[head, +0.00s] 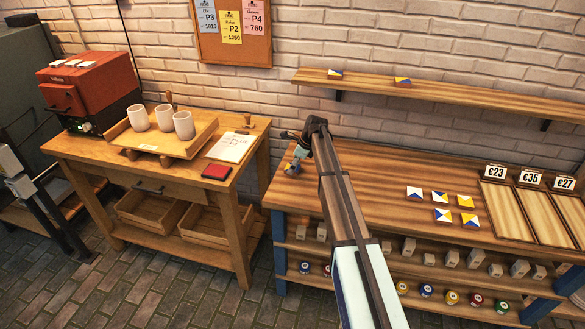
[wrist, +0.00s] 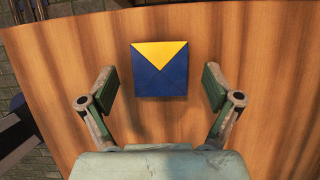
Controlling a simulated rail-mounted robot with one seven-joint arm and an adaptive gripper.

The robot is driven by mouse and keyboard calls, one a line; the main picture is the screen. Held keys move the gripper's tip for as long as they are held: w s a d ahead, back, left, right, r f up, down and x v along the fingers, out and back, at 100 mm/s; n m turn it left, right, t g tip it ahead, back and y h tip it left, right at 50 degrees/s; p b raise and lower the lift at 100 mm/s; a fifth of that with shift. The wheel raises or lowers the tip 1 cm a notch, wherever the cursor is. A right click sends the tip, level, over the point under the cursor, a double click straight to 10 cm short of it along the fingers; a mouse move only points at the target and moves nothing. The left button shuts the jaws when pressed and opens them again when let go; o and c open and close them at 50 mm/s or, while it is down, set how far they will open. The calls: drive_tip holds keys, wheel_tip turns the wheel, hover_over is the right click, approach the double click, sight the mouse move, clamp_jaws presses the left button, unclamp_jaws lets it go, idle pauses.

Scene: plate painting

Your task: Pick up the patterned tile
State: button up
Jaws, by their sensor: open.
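A patterned tile (wrist: 160,80), dark blue with a yellow triangle, lies flat on the wooden bench top in the wrist view. My gripper (wrist: 160,92) is open above it, one finger on each side with clear gaps. The fingers sit at about the tile's lower half in that view, and nothing is held. In the head view my gripper (head: 299,155) is low over the left end of the bench (head: 370,170), and only part of the tile (head: 290,169) shows beside it.
Several patterned tiles (head: 442,215) lie farther right on the bench, by price-tagged wooden trays (head: 507,210). A side table (head: 80,150) at left holds a tray of white cups (head: 184,125). The bench around the tile is clear.

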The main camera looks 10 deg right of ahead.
drive_tip(key=shift+a+f, duration=0.15)
drive_tip(key=shift+f, duration=0.2)
drive_tip(key=c, duration=1.3)
drive_tip(key=shift+r, duration=0.15)
